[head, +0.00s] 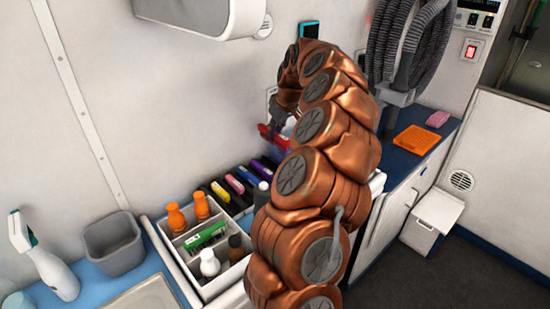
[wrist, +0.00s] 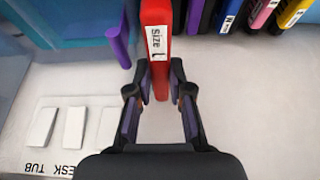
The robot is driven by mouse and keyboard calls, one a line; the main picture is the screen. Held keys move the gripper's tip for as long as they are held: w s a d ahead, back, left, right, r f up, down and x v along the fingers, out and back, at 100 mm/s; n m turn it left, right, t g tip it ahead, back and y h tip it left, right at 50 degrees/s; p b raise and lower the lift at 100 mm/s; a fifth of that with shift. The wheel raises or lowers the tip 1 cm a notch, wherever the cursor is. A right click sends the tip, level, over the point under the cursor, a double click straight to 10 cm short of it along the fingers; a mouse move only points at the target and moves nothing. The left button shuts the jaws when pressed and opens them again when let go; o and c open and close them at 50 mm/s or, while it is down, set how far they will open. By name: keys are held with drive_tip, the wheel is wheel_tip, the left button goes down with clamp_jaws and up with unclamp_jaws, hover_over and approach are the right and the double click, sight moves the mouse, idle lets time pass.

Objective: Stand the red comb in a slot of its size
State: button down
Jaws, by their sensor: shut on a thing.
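The red comb (wrist: 157,75) is between the fingers of my gripper (wrist: 160,88) in the wrist view. It carries a white label reading "Size L" and its far end runs out of the top of the picture. In the head view the red comb (head: 268,132) shows beside the wall, above the counter, with my gripper (head: 281,118) mostly hidden by my copper arm. A dark slotted rack (head: 229,197) with yellow, pink, blue and purple combs stands below and left of it. In the wrist view labelled combs, including a yellow one (wrist: 297,10), show at the top right.
A white divided caddy (head: 207,272) with orange bottles (head: 177,217) and other bottles stands in front of the rack. A grey tub (head: 114,243) and a spray bottle (head: 48,262) are at the left.

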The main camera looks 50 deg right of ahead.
sight(284, 138)
wheel_tip(284, 138, down, 11)
drive_tip(key=p, duration=0.2)
drive_tip(key=shift+p, duration=0.4)
drive_tip(key=shift+f, duration=0.15)
drive_tip(key=shift+f+b, duration=0.15)
drive_tip(key=shift+b, duration=0.15)
drive_tip(key=c, duration=1.3)
unclamp_jaws()
drive_tip(key=shift+c, duration=0.2)
drive_tip(key=shift+r+p, duration=0.3)
drive_tip(key=shift+r, duration=0.05)
drive_tip(key=b+v, duration=0.3)
drive_tip(key=v, duration=0.9)
drive_tip(key=shift+a, duration=0.1)
